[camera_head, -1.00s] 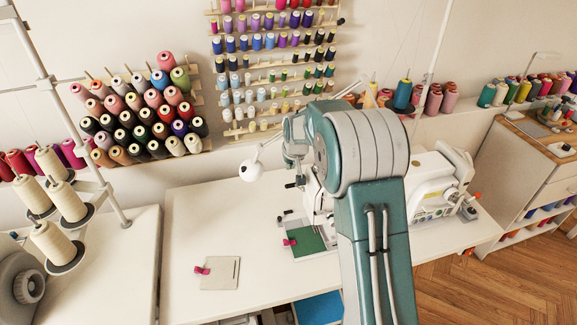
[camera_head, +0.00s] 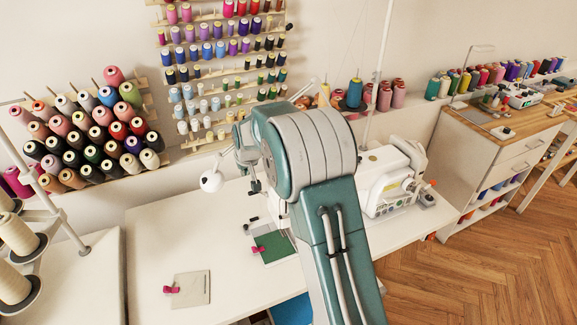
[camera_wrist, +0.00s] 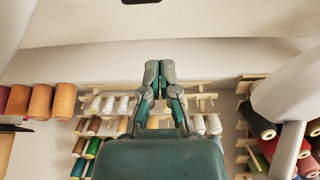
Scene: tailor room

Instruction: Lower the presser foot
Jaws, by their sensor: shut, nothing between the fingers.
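The white sewing machine (camera_head: 392,172) stands on the white table, partly hidden behind my arm in the head view. Its needle end and presser foot are hidden there. Green fabric (camera_head: 274,246) lies flat on the table beside the machine's hidden end. In the wrist view my gripper (camera_wrist: 160,66) is shut and empty, its two fingers close together. It points toward a large pale surface, and I cannot tell whether it touches anything.
A white lamp head (camera_head: 211,182) hangs left of my arm. A beige cloth piece (camera_head: 192,289) with a pink clip lies on the white table (camera_head: 150,245). Thread racks (camera_head: 215,75) line the wall.

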